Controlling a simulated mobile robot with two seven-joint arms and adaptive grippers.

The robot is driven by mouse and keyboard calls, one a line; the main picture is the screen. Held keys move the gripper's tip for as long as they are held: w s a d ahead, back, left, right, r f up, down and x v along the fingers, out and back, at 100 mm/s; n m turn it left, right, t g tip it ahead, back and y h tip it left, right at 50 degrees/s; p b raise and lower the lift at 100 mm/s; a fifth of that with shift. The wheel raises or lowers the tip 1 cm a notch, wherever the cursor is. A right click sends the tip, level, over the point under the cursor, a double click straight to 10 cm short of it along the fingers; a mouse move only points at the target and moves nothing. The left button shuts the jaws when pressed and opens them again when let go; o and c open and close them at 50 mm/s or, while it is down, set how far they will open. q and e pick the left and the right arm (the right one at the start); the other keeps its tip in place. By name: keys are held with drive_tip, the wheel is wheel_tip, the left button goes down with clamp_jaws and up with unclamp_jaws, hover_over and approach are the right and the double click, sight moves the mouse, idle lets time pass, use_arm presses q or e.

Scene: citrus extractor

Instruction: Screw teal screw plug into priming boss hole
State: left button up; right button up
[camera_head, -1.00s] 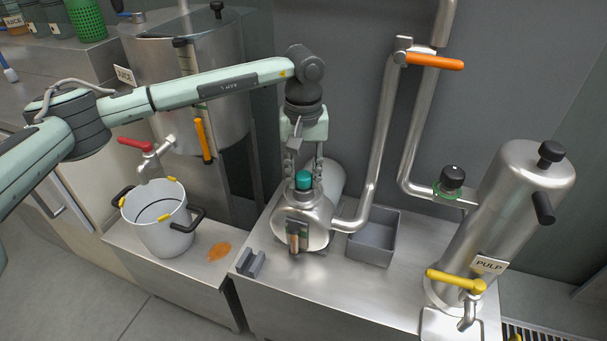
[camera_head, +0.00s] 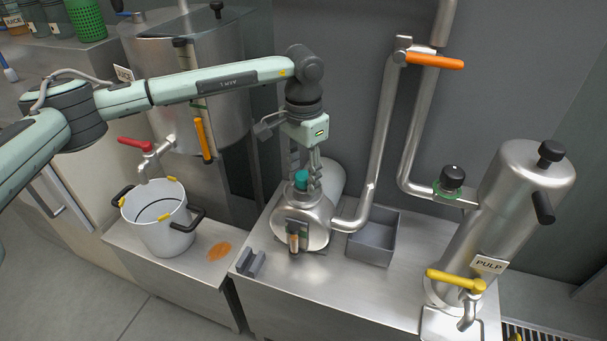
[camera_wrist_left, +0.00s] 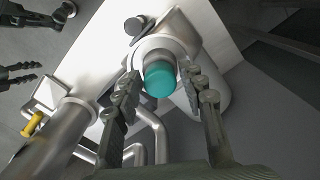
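The teal screw plug (camera_head: 301,177) stands upright at the top of the rounded steel pump body (camera_head: 312,222). In the left wrist view the plug (camera_wrist_left: 159,78) sits in a round metal collar (camera_wrist_left: 160,50), the boss, whose hole is hidden under it. My left gripper (camera_head: 312,180) points down over the plug. In the left wrist view its fingers (camera_wrist_left: 157,90) stand apart on either side of the plug, with gaps showing; it is open. What look like my right gripper's two fingers (camera_wrist_left: 20,74), slightly apart, show at the left edge there.
A grey open bin (camera_head: 374,240) stands right of the pump and a small grey bracket (camera_head: 250,263) lies at its front left. Steel pipes with an orange-handled valve (camera_head: 435,61) rise behind. A pot (camera_head: 158,220) stands left, near an orange spill (camera_head: 220,251). The pulp cylinder (camera_head: 490,220) stands right.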

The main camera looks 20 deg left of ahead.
use_arm(q)
drive_tip(key=n, duration=1.2)
drive_tip(key=c, duration=0.6)
drive_tip(key=m, duration=0.6)
drive_tip(key=shift+m, duration=0.3)
drive_tip(key=m, duration=0.5)
drive_tip(key=shift+f, duration=0.1)
